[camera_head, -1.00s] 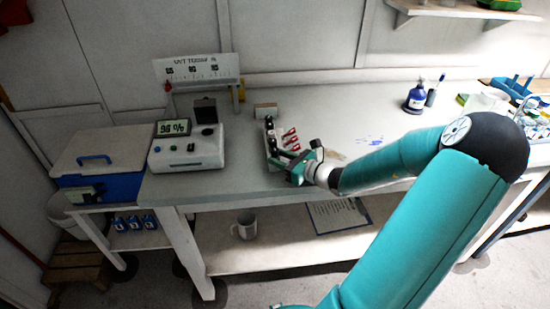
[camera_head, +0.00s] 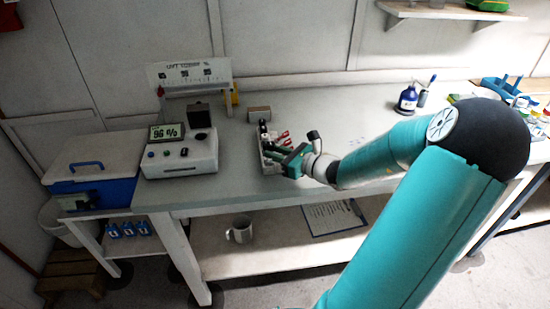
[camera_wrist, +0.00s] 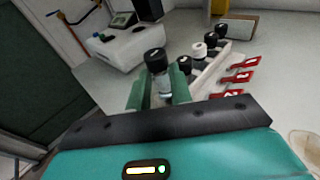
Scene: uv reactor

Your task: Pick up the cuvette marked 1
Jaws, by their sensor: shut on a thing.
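My gripper (camera_wrist: 160,92) is shut on a black-capped clear cuvette (camera_wrist: 157,66), with one green finger on either side of it. The cuvette looks upright in the wrist view. I cannot read a mark on it or tell whether its base is clear of the rack. Several other cuvettes with black or white caps stand in a row behind it in the white rack (camera_wrist: 213,70). Red numbered tags (camera_wrist: 243,76) stick out along the rack's right side. In the head view my gripper (camera_head: 277,151) is at the rack's near end, partly hiding the rack.
A white device (camera_head: 180,160) with a screen stands left of the rack, and a small tan block (camera_head: 259,113) behind it. A blue bottle (camera_head: 407,100) stands farther right on the bench (camera_head: 330,110). Bench between them is mostly clear. A mug (camera_head: 240,230) sits on the lower shelf.

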